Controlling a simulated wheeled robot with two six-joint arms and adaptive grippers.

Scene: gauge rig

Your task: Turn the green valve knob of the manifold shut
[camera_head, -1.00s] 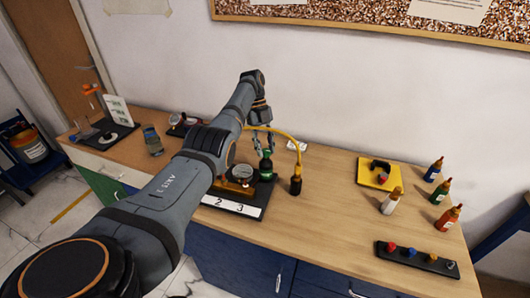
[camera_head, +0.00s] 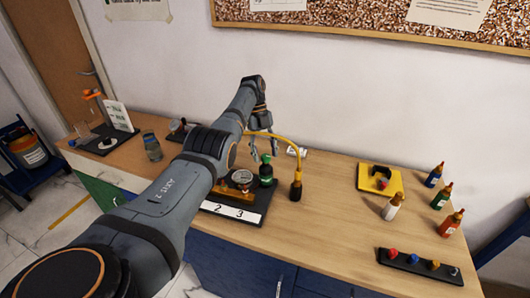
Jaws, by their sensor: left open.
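The manifold stands on a dark base plate (camera_head: 258,216) with a white strip numbered 2 and 3. Its round gauge (camera_head: 242,177) sits on a brass-coloured body (camera_head: 226,189). The green valve knob (camera_head: 266,171) stands at the right of the gauge. My left gripper (camera_head: 265,157) points down just above the knob. Its jaws are open, with a finger toward each side, and no contact with the knob is clear. My left arm hides the left part of the manifold. My right gripper is out of view.
A yellow hose (camera_head: 292,142) arches behind the gripper to a dark fitting (camera_head: 296,190) close right of the knob. A yellow tray (camera_head: 367,182), several bottles and a black knob strip (camera_head: 420,265) stand farther right. The wooden tabletop (camera_head: 330,215) between is clear.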

